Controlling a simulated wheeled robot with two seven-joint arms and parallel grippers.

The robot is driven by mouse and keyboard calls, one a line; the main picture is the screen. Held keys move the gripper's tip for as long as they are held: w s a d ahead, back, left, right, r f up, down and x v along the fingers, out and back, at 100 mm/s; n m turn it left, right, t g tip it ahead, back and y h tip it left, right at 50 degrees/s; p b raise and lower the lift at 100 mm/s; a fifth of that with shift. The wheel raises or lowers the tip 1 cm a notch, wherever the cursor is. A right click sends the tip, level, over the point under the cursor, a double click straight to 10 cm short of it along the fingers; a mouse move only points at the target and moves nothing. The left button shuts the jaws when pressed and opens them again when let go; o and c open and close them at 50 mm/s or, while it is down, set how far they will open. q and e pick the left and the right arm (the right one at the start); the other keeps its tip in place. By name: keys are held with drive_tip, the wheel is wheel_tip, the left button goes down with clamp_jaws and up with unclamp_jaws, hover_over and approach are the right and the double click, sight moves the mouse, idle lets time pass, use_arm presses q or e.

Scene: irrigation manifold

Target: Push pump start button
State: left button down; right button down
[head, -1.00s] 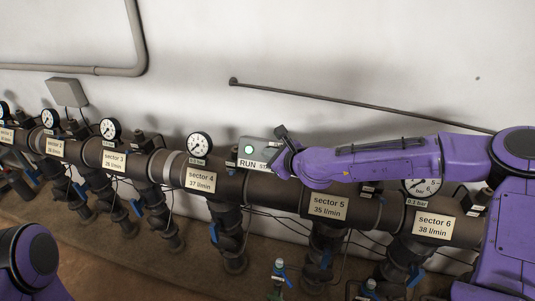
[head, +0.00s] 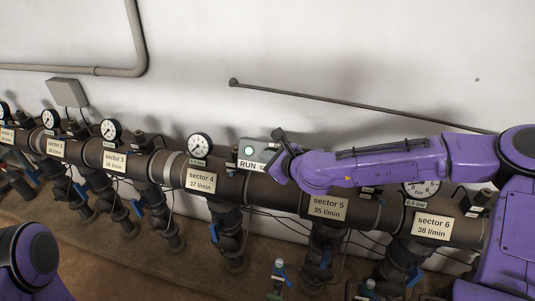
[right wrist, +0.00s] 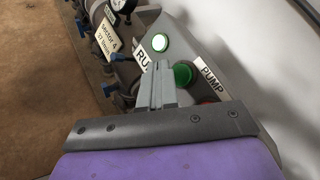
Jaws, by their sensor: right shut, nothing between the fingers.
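The grey pump control box (head: 258,154) sits on the pipe between sectors 4 and 5, with a RUN label and a lit green lamp (head: 249,150). In the right wrist view the lamp (right wrist: 160,42) glows beside the RUN label. A green button (right wrist: 183,74) is below and right of it, by a PUMP label (right wrist: 211,79). A red button (right wrist: 208,100) is mostly hidden behind my gripper. My right gripper (right wrist: 161,66) is shut and empty, its tips just left of the green button; contact cannot be told. Only part of my left arm shows in the head view.
The dark manifold pipe (head: 268,190) runs across, with gauges such as the sector 4 gauge (head: 199,146) standing up from it. Blue valve handles (head: 214,233) hang below. A handrail (head: 340,100) slopes along the wall behind my right arm.

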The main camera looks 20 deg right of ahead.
drive_tip(key=s+a+r, duration=0.1)
drive_tip(key=s+r, duration=0.1)
drive_tip(key=shift+s+a+p, duration=0.4)
idle(0.6)
drive_tip(key=s+d+f+n+g+h+b, duration=0.1)
drive_tip(key=s+f+n+g, duration=0.1)
drive_tip(key=s+f+n, duration=0.45)
drive_tip(key=s+d+f+n+g+h+b, duration=0.1)
drive_tip(key=s+d+f+n+h, duration=0.15)
drive_tip(key=f, duration=0.75)
drive_tip(key=s+f+n+g+h, duration=0.1)
drive_tip(key=s+f+n+g, duration=0.1)
drive_tip(key=s+f+n, duration=0.45)
drive_tip(key=s+d+f+n+g+h+b, duration=0.1)
drive_tip(key=s+d+f+n+g, duration=0.1)
drive_tip(key=s+d+f, duration=0.2)
drive_tip(key=s+d+f+n+g+h+b, duration=0.1)
drive_tip(key=s+d+f, duration=0.4)
drive_tip(key=s+f, duration=0.6)
drive_tip(key=s+n+g+b, duration=0.1)
drive_tip(key=s+n, duration=0.1)
drive_tip(key=s, duration=0.2)
drive_tip(key=shift+s+d+f+h, duration=0.2)
drive_tip(key=shift+d+f+h, duration=0.1)
drive_tip(key=shift+h, duration=0.05)
